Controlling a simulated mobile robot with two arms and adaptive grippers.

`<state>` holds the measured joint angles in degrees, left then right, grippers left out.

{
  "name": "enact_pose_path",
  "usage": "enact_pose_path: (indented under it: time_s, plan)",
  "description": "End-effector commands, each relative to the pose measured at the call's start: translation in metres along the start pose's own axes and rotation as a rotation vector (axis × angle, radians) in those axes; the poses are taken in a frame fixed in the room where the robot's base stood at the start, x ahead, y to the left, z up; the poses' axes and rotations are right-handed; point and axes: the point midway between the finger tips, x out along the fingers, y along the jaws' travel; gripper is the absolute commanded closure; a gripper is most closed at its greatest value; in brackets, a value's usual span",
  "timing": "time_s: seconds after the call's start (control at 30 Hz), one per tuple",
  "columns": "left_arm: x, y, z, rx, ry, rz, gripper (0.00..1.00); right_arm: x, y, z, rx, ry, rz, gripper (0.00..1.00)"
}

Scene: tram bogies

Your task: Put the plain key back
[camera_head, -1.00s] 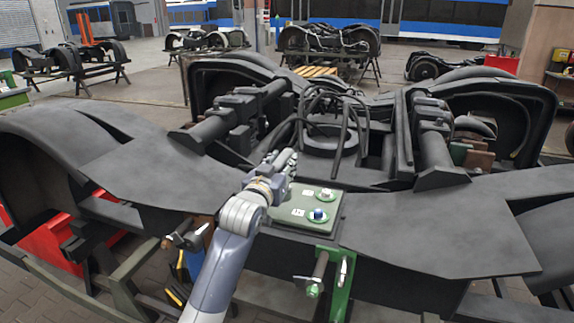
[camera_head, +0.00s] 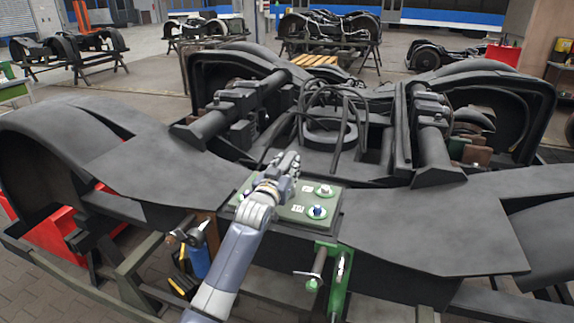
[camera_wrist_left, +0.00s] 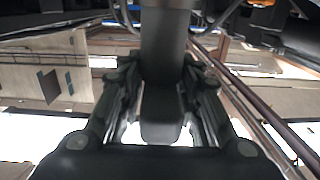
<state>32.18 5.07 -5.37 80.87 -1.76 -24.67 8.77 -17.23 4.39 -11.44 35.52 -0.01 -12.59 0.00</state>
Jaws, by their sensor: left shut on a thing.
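My left gripper (camera_head: 285,168) is over the left part of a green box (camera_head: 292,214) on the black bogie frame. In the left wrist view its fingers (camera_wrist_left: 160,115) are closed around a dark, rounded bar (camera_wrist_left: 163,70), which looks like the plain key's handle. In the head view the gripper hides most of this bar, and I cannot tell whether it touches the box. The box has a white-based fitting (camera_head: 325,190) and a blue-topped fitting (camera_head: 317,211) on its right side. My right gripper is not in view.
A green bracket (camera_head: 335,285) with a rod-like tool (camera_head: 317,265) hangs on the frame's front edge. A holder with tools (camera_head: 192,240) is left of it, near my left forearm. Bent pipes (camera_head: 335,110) rise behind the box. The flat plate right of the box (camera_head: 430,225) is clear.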

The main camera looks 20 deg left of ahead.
Motion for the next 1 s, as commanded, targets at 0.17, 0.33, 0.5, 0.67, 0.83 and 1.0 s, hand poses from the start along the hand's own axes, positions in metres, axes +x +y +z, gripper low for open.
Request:
enact_pose_path:
  time_s: [0.17,0.33,0.5,0.67,0.83,1.0]
  plan:
    - [0.000,0.000,0.002,0.000,0.001,0.000,0.59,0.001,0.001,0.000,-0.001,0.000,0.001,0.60]
    - [0.000,0.000,0.002,0.000,0.000,0.000,0.48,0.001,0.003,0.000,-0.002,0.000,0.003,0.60]
    - [0.000,0.000,0.002,0.000,0.000,0.000,0.48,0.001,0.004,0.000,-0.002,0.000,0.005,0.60]
    - [-0.003,0.000,0.001,0.000,-0.001,0.000,0.48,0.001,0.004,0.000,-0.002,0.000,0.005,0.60]
    - [-0.020,0.000,0.002,0.000,0.000,0.000,0.48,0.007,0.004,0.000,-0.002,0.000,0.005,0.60]
    - [-0.045,0.000,0.003,0.000,0.000,0.000,0.48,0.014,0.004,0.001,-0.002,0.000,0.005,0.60]
